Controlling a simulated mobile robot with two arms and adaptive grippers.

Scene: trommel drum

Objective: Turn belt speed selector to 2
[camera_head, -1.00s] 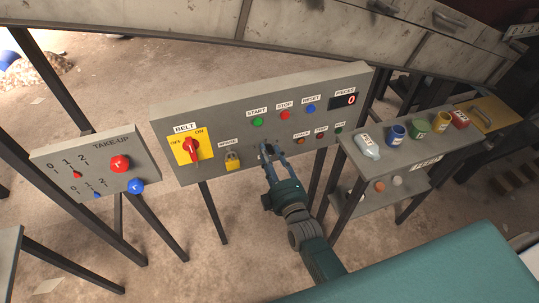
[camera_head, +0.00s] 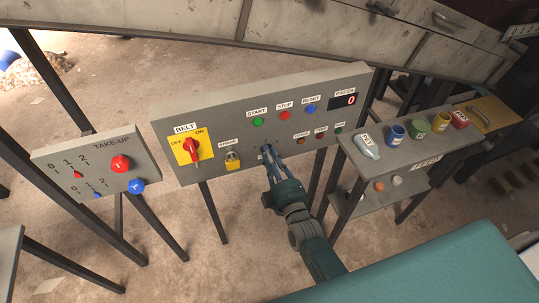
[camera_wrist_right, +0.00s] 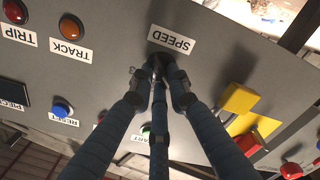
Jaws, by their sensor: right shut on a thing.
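The grey control panel (camera_head: 330,79) stands ahead. The SPEED label (camera_wrist_right: 172,39) shows upside down in the right wrist view. Just below it is the dark belt speed selector (camera_wrist_right: 158,62), mostly hidden between my fingers, so its setting cannot be read. My right gripper (camera_head: 267,151) is at the lower middle of the panel, shut on the selector. Its fingertips also show in the right wrist view (camera_wrist_right: 160,70), gathered around the knob. My left gripper is not in view.
Left of the gripper are the red-and-yellow belt switch (camera_head: 191,148) and a yellow padlock (camera_head: 233,164). Button rows lie above and to the right. A shelf with jars (camera_head: 396,133) stands close on the right, and the take-up box (camera_head: 100,150) on the left.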

